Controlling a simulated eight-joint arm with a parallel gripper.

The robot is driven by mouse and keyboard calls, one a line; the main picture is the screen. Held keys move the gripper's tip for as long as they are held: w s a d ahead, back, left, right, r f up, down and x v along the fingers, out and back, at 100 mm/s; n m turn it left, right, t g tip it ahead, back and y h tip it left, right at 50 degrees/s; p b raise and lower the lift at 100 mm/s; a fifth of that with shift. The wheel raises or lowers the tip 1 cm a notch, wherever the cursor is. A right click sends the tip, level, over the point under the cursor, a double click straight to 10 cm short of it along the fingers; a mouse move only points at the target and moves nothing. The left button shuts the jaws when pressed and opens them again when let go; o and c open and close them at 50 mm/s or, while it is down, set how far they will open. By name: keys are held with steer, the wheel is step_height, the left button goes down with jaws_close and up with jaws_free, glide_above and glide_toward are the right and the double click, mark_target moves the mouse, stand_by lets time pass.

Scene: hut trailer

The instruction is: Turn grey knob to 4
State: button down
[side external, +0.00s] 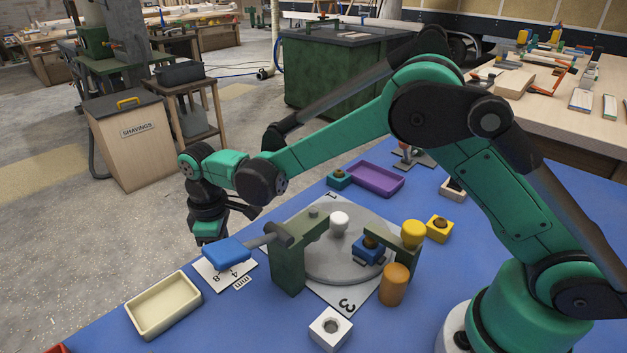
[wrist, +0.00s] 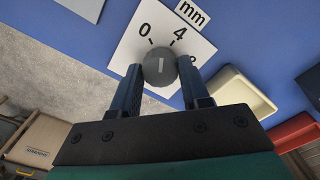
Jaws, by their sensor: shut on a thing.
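The grey knob (wrist: 160,68) sits on a white dial card (wrist: 195,45) in the wrist view. It carries a short white mark that points between the 0 (wrist: 145,30) and the 4 (wrist: 180,33). Another figure right of the knob is mostly hidden by a finger. My gripper (wrist: 159,66) has one finger on each side of the knob and is shut on it. In the side view my gripper (side external: 209,232) points down behind a blue handle. The card (side external: 238,281) shows 4, 8 and mm there; the knob is hidden.
The blue handle (side external: 226,253) stands over part of the card. A cream tray (side external: 163,304) is close by in front. A green frame (side external: 289,265) and a grey turntable (side external: 318,266) with blocks and pegs stand to the right. The blue tabletop ends just left of the card.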

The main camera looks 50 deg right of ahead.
steer(key=m, duration=0.5)
steer(key=shift+m, duration=0.3)
stand_by(0.5)
steer(key=shift+c, duration=2.1)
jaws_free()
steer(key=shift+r, duration=2.85)
